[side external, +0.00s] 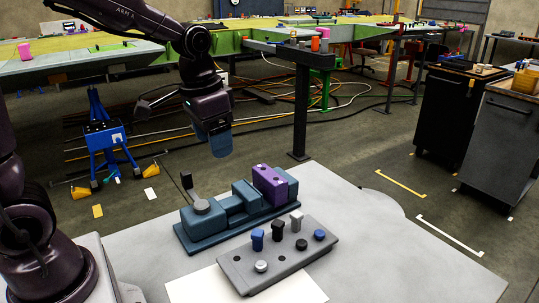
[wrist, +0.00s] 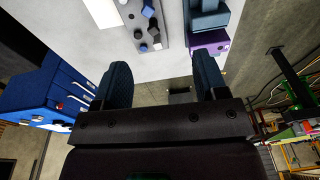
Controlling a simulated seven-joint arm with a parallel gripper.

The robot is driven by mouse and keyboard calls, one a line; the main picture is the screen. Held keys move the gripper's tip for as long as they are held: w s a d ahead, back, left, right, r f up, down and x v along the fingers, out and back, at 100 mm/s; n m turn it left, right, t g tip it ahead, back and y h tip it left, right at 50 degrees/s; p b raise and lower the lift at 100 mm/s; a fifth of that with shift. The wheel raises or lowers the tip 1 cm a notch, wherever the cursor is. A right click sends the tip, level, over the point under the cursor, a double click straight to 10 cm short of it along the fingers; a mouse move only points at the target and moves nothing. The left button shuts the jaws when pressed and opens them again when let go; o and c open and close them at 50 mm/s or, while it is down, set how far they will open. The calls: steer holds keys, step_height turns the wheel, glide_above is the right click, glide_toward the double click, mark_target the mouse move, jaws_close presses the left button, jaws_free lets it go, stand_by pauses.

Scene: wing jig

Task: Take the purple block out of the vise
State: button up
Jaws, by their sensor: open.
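The purple block (side external: 270,184) sits upright between the jaws at the right end of the blue-grey vise (side external: 225,212) on the table. In the wrist view, the purple block (wrist: 208,42) shows at the upper right, beside the vise (wrist: 206,8), and its lower part is partly hidden by my right finger. My gripper (side external: 217,143) hangs above and behind the vise, clear of the block. In the wrist view my gripper (wrist: 163,80) has its two fingers wide apart with nothing between them.
A grey peg board (side external: 278,262) with several blue, black and pale pegs lies in front of the vise. The vise's lever handle (side external: 188,184) sticks up at its left end. A white sheet (side external: 215,288) lies at the front. The table's right side (side external: 385,255) is clear.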

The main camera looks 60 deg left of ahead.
steer(key=w+a+f+m+g, duration=0.1)
steer(key=w+a+f+m, duration=0.1)
steer(key=w+f, duration=0.15)
steer(key=w+a+f+m, duration=0.1)
steer(key=w+a+f, duration=0.2)
steer(key=w, duration=0.2)
steer(key=m, duration=1.3)
glide_above(269, 174)
steer(key=shift+g, duration=0.3)
step_height(269, 174, down, 9)
steer(key=shift+w+r, duration=0.1)
steer(key=shift+a+m, duration=0.1)
steer(key=shift+m, duration=0.6)
steer(key=shift+f, duration=2.95)
